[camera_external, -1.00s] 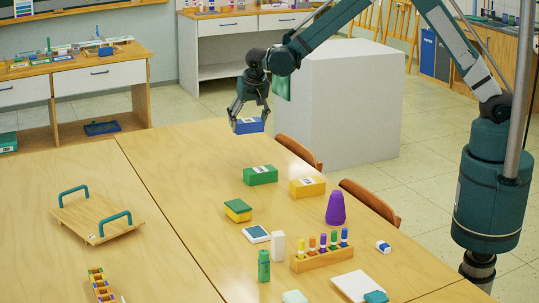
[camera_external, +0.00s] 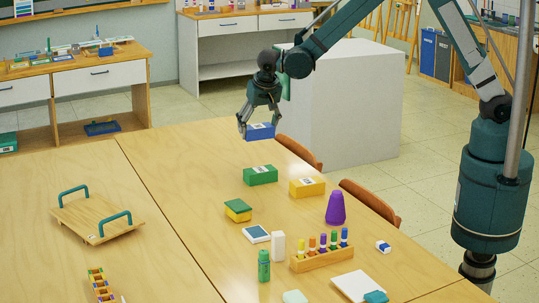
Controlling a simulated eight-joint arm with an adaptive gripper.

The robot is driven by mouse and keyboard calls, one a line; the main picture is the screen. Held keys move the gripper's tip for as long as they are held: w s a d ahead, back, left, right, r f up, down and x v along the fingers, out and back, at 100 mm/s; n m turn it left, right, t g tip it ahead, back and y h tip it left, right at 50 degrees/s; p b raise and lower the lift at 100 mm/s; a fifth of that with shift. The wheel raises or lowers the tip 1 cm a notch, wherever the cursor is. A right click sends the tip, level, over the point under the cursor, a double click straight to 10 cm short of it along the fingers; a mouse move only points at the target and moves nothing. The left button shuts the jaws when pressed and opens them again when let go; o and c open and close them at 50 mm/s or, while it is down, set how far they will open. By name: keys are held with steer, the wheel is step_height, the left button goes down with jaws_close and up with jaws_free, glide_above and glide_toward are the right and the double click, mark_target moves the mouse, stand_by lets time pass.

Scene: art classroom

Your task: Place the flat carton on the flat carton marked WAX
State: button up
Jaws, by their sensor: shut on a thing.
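My gripper (camera_external: 260,122) is shut on a blue flat carton (camera_external: 262,132), near the far edge of the table. The carton looks level; I cannot tell how far above the tabletop it is. The fingers cover part of its sides. A green flat carton (camera_external: 260,175) with a white label lies on the table below it in the picture. A yellow flat carton (camera_external: 307,187) with a white label lies just right of the green one. The lettering is too small to read, so I cannot tell which is marked WAX.
A green-and-yellow block (camera_external: 238,210), a purple cone (camera_external: 335,208) and a wooden rack of coloured pegs (camera_external: 322,257) stand nearer on the table (camera_external: 170,190). A wooden tray with handles (camera_external: 97,217) lies left. Chairs (camera_external: 298,152) line the right edge. The table left of the green carton is clear.

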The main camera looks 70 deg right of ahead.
steer(key=s+a+r, duration=0.1)
steer(key=s+a, duration=0.6)
steer(key=s, duration=0.4)
steer(key=s+a+r, duration=0.2)
steer(key=s+a, duration=0.6)
steer(key=s, duration=0.4)
steer(key=shift+s+a+n, duration=0.15)
steer(key=shift+n, duration=0.25)
steer(key=shift+f, duration=0.15)
steer(key=b, duration=0.1)
glide_above(305, 180)
steer(key=shift+s+a+f, duration=0.1)
steer(key=shift+s+f, duration=0.05)
steer(key=shift+f, duration=0.85)
steer(key=shift+s+a+f, duration=0.15)
steer(key=shift+f, duration=0.9)
steer(key=shift+s+a+f, duration=0.1)
steer(key=shift+s+f, duration=0.05)
steer(key=shift+f, duration=0.85)
steer(key=shift+f, duration=0.1)
steer(key=shift+f+b, duration=0.55)
steer(key=shift+f, duration=1.25)
steer(key=shift+f, duration=0.15)
